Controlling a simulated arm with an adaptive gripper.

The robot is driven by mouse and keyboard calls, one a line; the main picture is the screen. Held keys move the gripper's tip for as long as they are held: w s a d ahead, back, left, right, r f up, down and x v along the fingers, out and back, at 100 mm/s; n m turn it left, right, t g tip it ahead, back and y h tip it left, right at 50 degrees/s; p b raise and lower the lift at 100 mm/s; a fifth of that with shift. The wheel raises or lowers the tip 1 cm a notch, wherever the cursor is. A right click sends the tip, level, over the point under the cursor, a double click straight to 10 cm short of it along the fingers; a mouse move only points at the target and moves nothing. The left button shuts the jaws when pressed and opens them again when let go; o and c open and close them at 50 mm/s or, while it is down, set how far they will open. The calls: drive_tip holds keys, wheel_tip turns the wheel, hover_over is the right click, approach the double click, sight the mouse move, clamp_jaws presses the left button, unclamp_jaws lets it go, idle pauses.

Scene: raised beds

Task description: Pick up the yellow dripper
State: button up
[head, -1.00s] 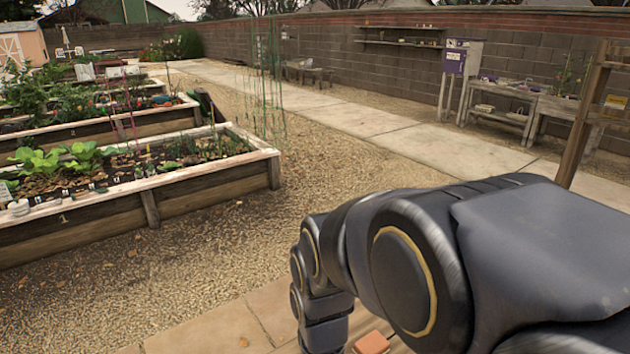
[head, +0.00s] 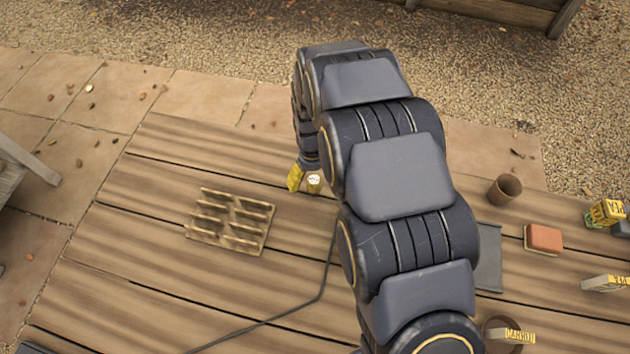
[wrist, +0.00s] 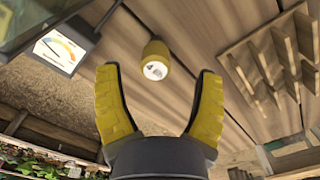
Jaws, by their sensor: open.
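A small yellow cylinder with a white, marked end face, which looks like the yellow dripper (head: 314,182), stands on the wooden table just right of my gripper (head: 296,178) in the head view. In the wrist view the dripper (wrist: 155,52) shows between and beyond the fingertips. My gripper (wrist: 156,74) has yellow fingers spread wide, with nothing between them that I can see touching. In the head view my arm hides part of the gripper and the table to its right.
A wooden slotted tray (head: 229,220) lies left of the dripper. A black cable (head: 321,290) runs across the table; a meter (wrist: 62,50) shows in the wrist view.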

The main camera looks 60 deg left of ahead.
sight(314, 188)
drive_tip(key=f, duration=0.5)
drive_tip(key=shift+w+f, duration=0.15)
drive_tip(key=shift+w, duration=0.05)
drive_tip(key=shift+c, duration=0.4)
drive_tip(key=c, duration=1)
